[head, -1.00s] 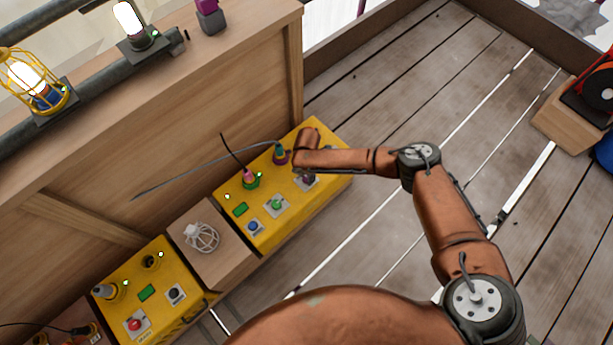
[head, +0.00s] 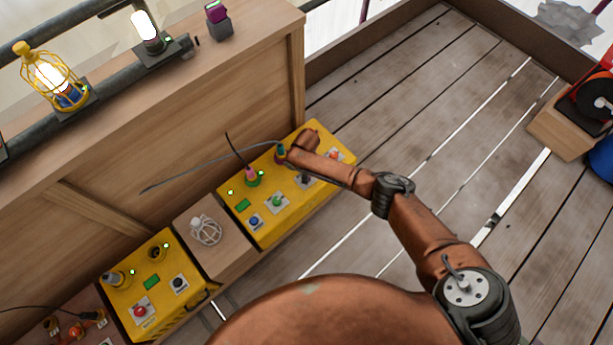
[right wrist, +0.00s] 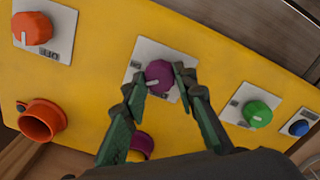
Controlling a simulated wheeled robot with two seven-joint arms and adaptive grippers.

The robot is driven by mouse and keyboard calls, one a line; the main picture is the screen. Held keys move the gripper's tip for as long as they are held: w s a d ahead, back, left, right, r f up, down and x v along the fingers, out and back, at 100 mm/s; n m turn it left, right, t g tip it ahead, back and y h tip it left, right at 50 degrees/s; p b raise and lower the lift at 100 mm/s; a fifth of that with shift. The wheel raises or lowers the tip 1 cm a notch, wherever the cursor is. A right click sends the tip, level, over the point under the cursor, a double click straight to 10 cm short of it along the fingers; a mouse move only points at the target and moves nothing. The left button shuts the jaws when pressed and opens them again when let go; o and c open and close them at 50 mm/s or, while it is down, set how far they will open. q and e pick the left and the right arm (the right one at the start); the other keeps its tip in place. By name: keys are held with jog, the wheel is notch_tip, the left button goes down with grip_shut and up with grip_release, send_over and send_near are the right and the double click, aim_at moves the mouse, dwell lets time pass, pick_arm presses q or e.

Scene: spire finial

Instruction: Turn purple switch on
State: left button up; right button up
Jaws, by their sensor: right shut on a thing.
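The purple switch (right wrist: 158,75) is a round knob with a white pointer mark on a white plate, in the middle of the right wrist view. In the head view its spot on the far yellow box (head: 262,240) is partly covered by my right arm. My right gripper (right wrist: 160,82) has its fingers on both sides of the knob and is shut on it. In the head view the fingers are largely hidden by my arm. My left gripper is not in view.
An orange knob (right wrist: 32,28), a green knob (right wrist: 257,113) and a blue button (right wrist: 299,128) flank the purple switch. An orange socket (right wrist: 42,120) and a purple socket (right wrist: 141,146) lie close below. A teal plug (head: 281,153) with a cable sits near my wrist.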

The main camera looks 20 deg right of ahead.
jog(key=m, duration=0.2)
jog(key=m+p, duration=0.1)
jog(key=shift+s+f+m, duration=0.1)
jog(key=shift+s+m, duration=0.15)
jog(key=shift+m, duration=0.15)
pick_arm(q)
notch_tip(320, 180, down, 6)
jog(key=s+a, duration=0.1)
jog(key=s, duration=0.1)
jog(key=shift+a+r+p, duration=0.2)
jog(key=shift+p, duration=0.15)
pick_arm(e)
jog(key=shift+f+m, duration=0.1)
jog(key=shift+m, duration=1.8)
jog(key=o, duration=1.2)
jog(key=shift+c, duration=0.2)
jog(key=shift+w, duration=0.15)
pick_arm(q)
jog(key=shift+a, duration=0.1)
pick_arm(e)
jog(key=shift+r, duration=0.25)
notch_tip(320, 180, up, 12)
